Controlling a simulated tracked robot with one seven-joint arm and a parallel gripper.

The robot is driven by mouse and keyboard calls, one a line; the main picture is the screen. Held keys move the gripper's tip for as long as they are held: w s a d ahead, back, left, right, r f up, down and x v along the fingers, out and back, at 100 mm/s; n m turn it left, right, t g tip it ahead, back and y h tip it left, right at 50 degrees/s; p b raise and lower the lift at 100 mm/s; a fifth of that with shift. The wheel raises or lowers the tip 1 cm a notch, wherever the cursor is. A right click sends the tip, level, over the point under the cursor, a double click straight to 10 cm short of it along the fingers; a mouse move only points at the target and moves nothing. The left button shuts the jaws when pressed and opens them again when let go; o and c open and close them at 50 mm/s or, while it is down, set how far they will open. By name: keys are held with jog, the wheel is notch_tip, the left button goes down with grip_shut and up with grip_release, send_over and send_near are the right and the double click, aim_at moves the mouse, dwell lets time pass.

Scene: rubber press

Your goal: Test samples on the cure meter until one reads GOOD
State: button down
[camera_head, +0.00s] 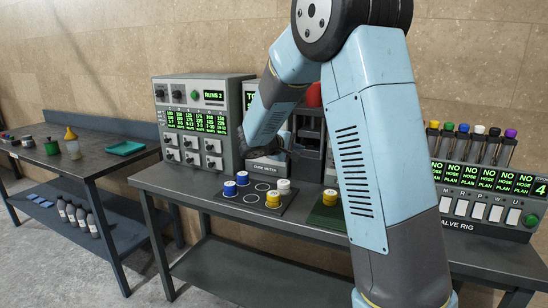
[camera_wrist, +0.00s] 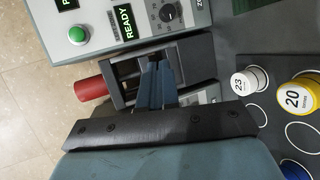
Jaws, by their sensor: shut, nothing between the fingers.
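The cure meter (camera_head: 268,166) is a dark press with a pale labelled base, partly hidden behind my arm. In the wrist view its dark frame (camera_wrist: 120,66) and a red cylinder (camera_wrist: 88,88) show beside my fingers. My gripper (camera_wrist: 157,82) is shut and empty at the frame's opening. Sample pots stand on a dark mat with white circles (camera_head: 252,208): two blue-and-white pots (camera_head: 229,189) at left, a white pot (camera_head: 283,187) and a yellow pot (camera_head: 272,199). The wrist view shows the white pot marked 23 (camera_wrist: 245,82) and the yellow pot marked 20 (camera_wrist: 298,98).
A display reading READY (camera_wrist: 124,22) is next to a green button (camera_wrist: 77,35). Another yellow pot (camera_head: 329,198) sits on a green mat (camera_head: 322,219). A control box reading RUNS 2 (camera_head: 214,95) is at left. A hose rack (camera_head: 480,180) stands at right.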

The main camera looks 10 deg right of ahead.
jog(key=s+d+r+m+g+y, duration=0.2)
jog(key=s+r, duration=0.1)
jog(key=s, duration=0.7)
jog(key=s+d+r+m+g+y, duration=0.2)
jog(key=s+m+y, duration=0.1)
jog(key=s, duration=0.8)
jog(key=s+a+m+t+y, duration=0.1)
jog(key=s+a+y, duration=0.2)
jog(key=s, duration=0.6)
jog(key=s+a+m+t+y, duration=0.1)
jog(key=s+a+y, duration=0.2)
jog(key=s, duration=0.6)
jog(key=shift+s+a+r+y, duration=0.25)
jog(key=shift+a+y, duration=0.15)
jog(key=shift+a, duration=0.2)
